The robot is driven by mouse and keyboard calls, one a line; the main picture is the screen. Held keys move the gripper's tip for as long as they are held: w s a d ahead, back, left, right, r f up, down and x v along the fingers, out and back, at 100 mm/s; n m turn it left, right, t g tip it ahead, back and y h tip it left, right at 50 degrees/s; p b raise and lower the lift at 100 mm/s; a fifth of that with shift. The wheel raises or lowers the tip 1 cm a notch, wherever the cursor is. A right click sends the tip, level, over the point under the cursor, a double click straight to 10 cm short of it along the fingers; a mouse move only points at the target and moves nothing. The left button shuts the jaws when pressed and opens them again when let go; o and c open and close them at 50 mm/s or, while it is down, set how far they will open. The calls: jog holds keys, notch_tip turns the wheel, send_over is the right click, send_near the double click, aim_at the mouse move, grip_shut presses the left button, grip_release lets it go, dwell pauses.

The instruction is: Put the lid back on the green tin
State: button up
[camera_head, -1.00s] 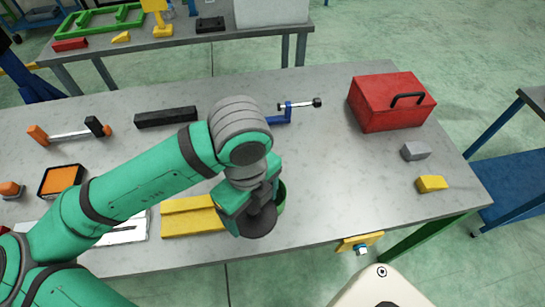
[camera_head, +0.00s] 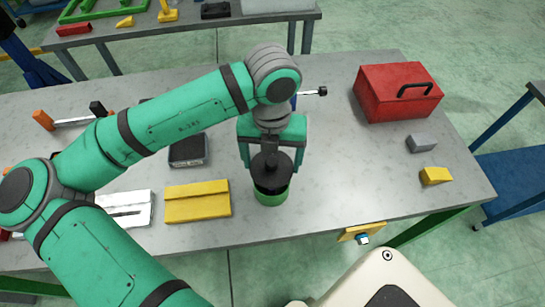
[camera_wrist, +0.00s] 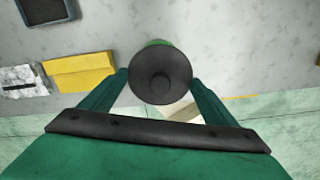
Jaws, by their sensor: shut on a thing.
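The green tin (camera_head: 271,198) stands upright near the table's front edge. My gripper (camera_head: 271,160) is above it, pointing down, and is shut on the dark round lid (camera_head: 271,167). In the wrist view the lid (camera_wrist: 160,75) sits between my fingers and covers most of the tin, with a sliver of green tin (camera_wrist: 157,43) showing past its far edge. In the head view the lid is over the tin's top. I cannot tell whether the lid touches the rim.
A yellow grooved block (camera_head: 197,203) and a white plate (camera_head: 125,208) lie left of the tin. A dark tray (camera_head: 187,150) is behind them. A red toolbox (camera_head: 397,95), a grey block (camera_head: 421,143) and a yellow wedge (camera_head: 435,175) are right. The table between is clear.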

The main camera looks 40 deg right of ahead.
aim_at(272, 171)
jog(key=shift+f, duration=2.65)
jog(key=shift+f, duration=0.1)
dwell(0.3)
jog(key=o, duration=1)
jog(key=shift+o, duration=0.2)
jog(key=shift+r, duration=3.5)
grip_shut()
